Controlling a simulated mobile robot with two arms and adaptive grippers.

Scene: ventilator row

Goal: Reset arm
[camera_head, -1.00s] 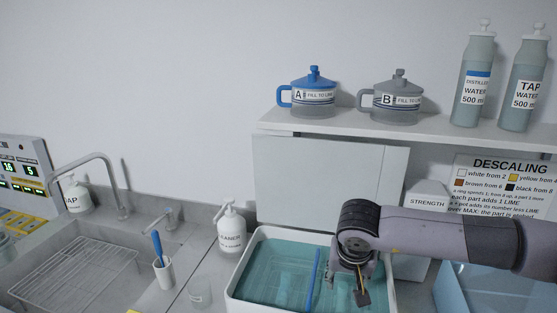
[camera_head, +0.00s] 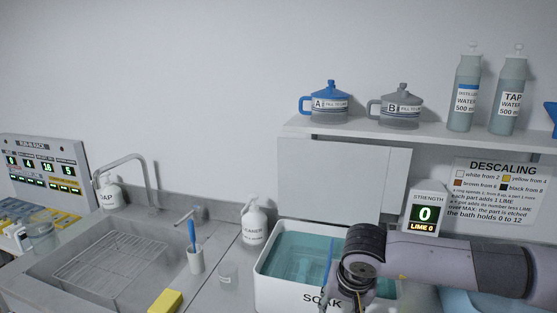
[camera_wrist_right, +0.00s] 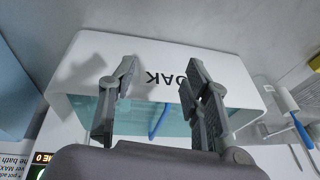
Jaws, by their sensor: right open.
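My right arm comes in from the right in the head view. Its gripper (camera_head: 358,298) points down over the front part of the white SOAK bath (camera_head: 275,291), partly cut off by the frame's lower edge. In the right wrist view the two fingers of my right gripper (camera_wrist_right: 158,78) are spread apart with nothing between them. The bath's front wall (camera_wrist_right: 225,72) lies beyond them. A blue rod (camera_head: 328,262) stands in the teal liquid beside the gripper; it also shows in the right wrist view (camera_wrist_right: 158,121). My left gripper is in no view.
A strength meter (camera_head: 425,212) reading 0 and LIME 0 stands behind my arm. A shelf (camera_head: 430,138) above holds jugs A (camera_head: 330,104) and B (camera_head: 402,108) and two water bottles. Left are a cleaner bottle (camera_head: 254,222), a brush cup (camera_head: 196,260), a yellow sponge (camera_head: 165,301) and the sink (camera_head: 60,285).

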